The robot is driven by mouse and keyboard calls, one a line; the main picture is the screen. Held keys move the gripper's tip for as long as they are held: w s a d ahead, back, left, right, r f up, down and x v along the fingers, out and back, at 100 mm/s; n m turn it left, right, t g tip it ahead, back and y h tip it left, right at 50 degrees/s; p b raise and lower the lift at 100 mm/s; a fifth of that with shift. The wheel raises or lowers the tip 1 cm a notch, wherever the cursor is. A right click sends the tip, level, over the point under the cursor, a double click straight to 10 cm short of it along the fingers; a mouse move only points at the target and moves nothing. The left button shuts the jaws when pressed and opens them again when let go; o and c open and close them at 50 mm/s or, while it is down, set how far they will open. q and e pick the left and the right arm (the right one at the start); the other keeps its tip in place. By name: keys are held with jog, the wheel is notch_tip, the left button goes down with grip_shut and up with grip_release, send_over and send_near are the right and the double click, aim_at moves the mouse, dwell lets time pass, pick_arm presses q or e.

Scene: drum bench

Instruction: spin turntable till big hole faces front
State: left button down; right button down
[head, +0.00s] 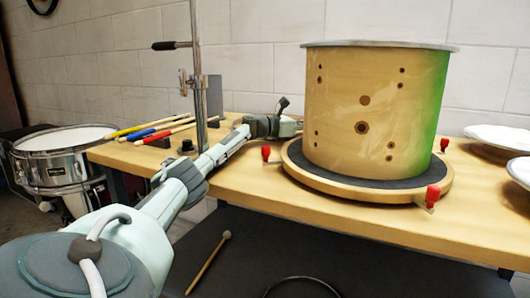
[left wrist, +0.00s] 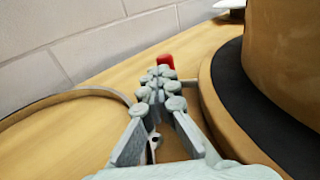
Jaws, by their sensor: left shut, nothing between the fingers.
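A tan wooden drum shell (head: 340,110) stands on the turntable (head: 290,168), which has a black top and wooden rim. Its visible face has several small dark holes, a mid-size hole (head: 364,100) and a larger one (head: 362,128) near the middle. Red knobs stick out at the rim's left (head: 266,152), front right (head: 433,195) and right (head: 444,144). My left gripper (head: 291,124) is behind the turntable's left side. In the left wrist view its fingers (left wrist: 160,78) are shut and empty, beside the rim, with a red knob (left wrist: 166,61) just beyond the tips. My right gripper is out of view.
A metal stand (head: 198,80) and colored sticks (head: 150,131) are on the bench's left. A snare drum (head: 60,160) stands left of the bench. White cymbals or plates (head: 500,136) lie at right. A thin hoop (left wrist: 90,94) lies near the gripper. The wall is close behind.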

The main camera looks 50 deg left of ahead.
pick_arm(q)
notch_tip(320, 180, up, 10)
dwell(0.6)
